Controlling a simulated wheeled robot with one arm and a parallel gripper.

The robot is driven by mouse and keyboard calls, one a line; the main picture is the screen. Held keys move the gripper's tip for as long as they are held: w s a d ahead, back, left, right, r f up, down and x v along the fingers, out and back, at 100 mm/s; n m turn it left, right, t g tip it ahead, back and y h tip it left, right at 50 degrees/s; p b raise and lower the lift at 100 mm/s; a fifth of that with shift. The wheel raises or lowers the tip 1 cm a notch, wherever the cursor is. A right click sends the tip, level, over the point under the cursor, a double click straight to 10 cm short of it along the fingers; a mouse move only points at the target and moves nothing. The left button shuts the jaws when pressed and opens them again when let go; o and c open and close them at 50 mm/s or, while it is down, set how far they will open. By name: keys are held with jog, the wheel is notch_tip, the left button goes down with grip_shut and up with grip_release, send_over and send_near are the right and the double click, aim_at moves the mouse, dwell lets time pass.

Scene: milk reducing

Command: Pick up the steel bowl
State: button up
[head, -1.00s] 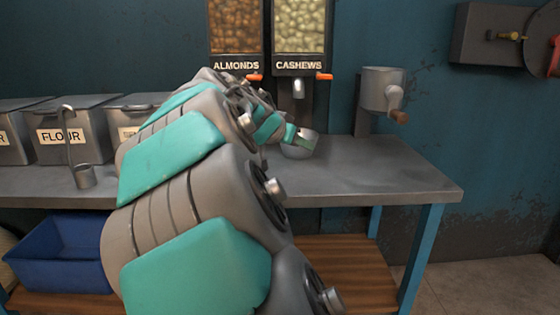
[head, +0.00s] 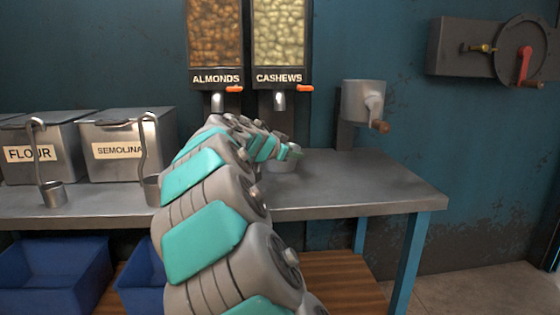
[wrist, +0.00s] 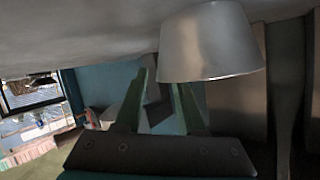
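The steel bowl (head: 281,165) stands on the metal counter below the cashew dispenser, partly hidden behind my gripper in the head view. In the wrist view the bowl (wrist: 210,45) appears upside down at upper right, with the counter at the top. My gripper (head: 294,153) is at the bowl's rim in the head view. In the wrist view its two green fingers (wrist: 158,80) stand apart with a gap between them. The right finger's tip meets the bowl's rim and seems partly hidden there; whether it touches, I cannot tell.
The counter (head: 360,190) is clear to the right of the bowl, up to a hand-crank grinder (head: 362,102). The almond (head: 215,50) and cashew (head: 282,45) dispensers hang above. Flour (head: 40,150) and semolina (head: 125,145) bins with ladles are at left. Blue crates (head: 60,275) sit below.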

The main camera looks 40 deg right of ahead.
jog(key=shift+w+d+f, duration=0.1)
jog(key=shift+d+f, duration=0.1)
jog(key=shift+d, duration=0.2)
grip_shut()
jog(key=shift+f, duration=0.1)
dwell(1.0)
